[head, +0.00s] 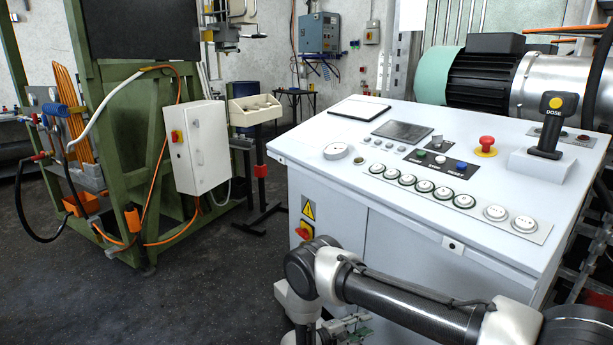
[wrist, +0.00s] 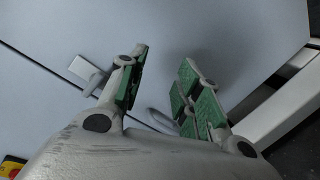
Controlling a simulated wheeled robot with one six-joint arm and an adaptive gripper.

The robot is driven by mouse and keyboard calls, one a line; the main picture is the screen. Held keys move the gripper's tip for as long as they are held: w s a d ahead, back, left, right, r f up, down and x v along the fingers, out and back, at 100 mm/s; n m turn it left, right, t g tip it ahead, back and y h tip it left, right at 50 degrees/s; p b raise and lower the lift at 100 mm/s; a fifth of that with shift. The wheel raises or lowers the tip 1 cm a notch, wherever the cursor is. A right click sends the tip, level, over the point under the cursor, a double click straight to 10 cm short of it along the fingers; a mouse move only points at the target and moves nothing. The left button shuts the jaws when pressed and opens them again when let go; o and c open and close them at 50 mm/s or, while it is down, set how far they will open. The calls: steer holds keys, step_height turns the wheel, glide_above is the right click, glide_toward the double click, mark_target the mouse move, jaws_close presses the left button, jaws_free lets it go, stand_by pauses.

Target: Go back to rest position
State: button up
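My gripper shows in the wrist view (wrist: 160,85) with its two green-padded fingers apart and nothing between them. Behind the fingers is the pale front of the control console. In the head view my arm is folded low in front of the console (head: 400,232), and my gripper (head: 345,328) is only partly visible at the bottom edge, below the wrist. Its fingertips are mostly hidden there.
The console top carries a red emergency button (head: 486,146), a DOSE joystick (head: 548,125) and several round buttons. A green frame with a white box (head: 202,146) stands at the left. Dark floor (head: 215,285) between them is clear.

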steer(key=s+d+r+m+g+y, duration=0.1)
steer(key=s+d+r+g+y, duration=0.25)
steer(key=r, duration=0.75)
steer(key=s+d+r+m+g+y, duration=0.2)
steer(key=s+r+g, duration=0.25)
steer(key=r, duration=0.65)
steer(key=s+d+r+m+g+y, duration=0.1)
steer(key=s+d+r+g+y, duration=0.2)
steer(key=r, duration=0.8)
steer(key=s+d+r+m+t+y, duration=0.3)
steer(key=s+r, duration=0.6)
steer(key=r, duration=0.3)
steer(key=s+d+r+m+t+y, duration=0.3)
steer(key=s+d+r+t, duration=0.2)
steer(key=s+r, duration=0.4)
step_height(320, 180, up, 3)
steer(key=shift+s+d+r+m+y, duration=0.1)
steer(key=shift+s+d+m+y, duration=0.25)
steer(key=shift+d+m, duration=0.05)
